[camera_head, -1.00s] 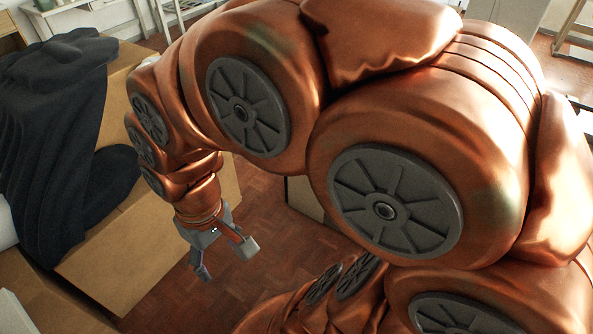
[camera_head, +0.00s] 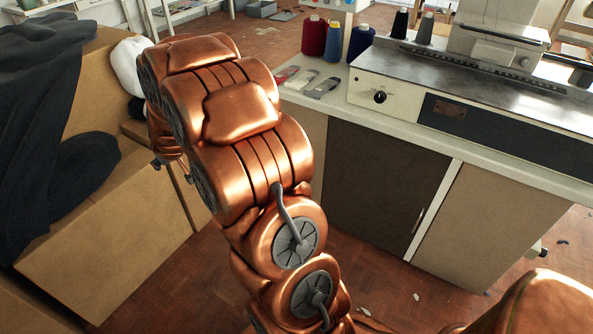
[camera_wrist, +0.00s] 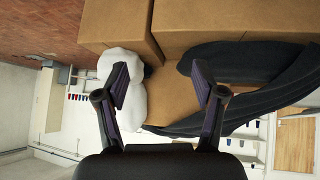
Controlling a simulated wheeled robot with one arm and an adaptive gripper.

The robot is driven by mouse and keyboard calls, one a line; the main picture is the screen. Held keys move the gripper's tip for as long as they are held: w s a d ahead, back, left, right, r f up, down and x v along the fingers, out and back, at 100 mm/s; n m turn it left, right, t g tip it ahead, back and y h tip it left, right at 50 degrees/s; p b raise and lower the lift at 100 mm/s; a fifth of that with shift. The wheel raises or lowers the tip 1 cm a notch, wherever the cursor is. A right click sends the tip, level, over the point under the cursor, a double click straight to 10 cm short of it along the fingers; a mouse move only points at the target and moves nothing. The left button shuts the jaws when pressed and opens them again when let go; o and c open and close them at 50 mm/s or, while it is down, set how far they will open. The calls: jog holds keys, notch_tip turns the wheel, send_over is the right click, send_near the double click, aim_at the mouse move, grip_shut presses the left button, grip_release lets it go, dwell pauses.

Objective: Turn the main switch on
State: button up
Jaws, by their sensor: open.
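A black rotary knob (camera_head: 380,97) sits on the pale left part of the machine's front panel (camera_head: 398,100). It is the only switch-like part I can make out there, and its setting is too small to read. My gripper (camera_wrist: 160,84) is open and empty in the wrist view, its two fingers well apart. It faces cardboard boxes, a white bundle and dark cloth; the knob is not in that view. In the head view my arm hides most of the gripper, which is left of the machine and apart from the knob.
The machine stands on a white worktop (camera_head: 470,160) over cabinets. Red (camera_head: 313,37) and blue (camera_head: 360,43) thread cones and small tools (camera_head: 322,88) lie left of it. Cardboard boxes (camera_head: 110,240) with dark cloth (camera_head: 40,120) fill the left. Some wooden floor is clear before the cabinets.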

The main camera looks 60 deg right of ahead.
jog(key=w+d+f+m+h+b, duration=0.1)
jog(key=d+f+h+b, duration=0.35)
jog(key=d+f, duration=0.7)
jog(key=w+d+f+m+h+b, duration=0.1)
jog(key=d+f+h+b, duration=0.2)
jog(key=d+f+b, duration=0.75)
jog(key=s+d+f+g+h+b, duration=0.1)
jog(key=s+d+f+h, duration=0.25)
jog(key=s+d, duration=0.2)
jog(key=s+d+f+m+g+h, duration=0.1)
jog(key=s+d+f+g+h, duration=0.1)
jog(key=s+d+f, duration=0.35)
jog(key=s+d+f+g+h+b, duration=0.1)
jog(key=s+d+f+h, duration=0.15)
jog(key=d, duration=0.55)
jog(key=s+b+x, duration=0.1)
jog(key=b+x, duration=0.1)
jog(key=x, duration=0.5)
jog(key=shift+d+r, duration=0.2)
jog(key=shift+d, duration=0.35)
jog(key=shift+w, duration=0.15)
jog(key=c, duration=1.1)
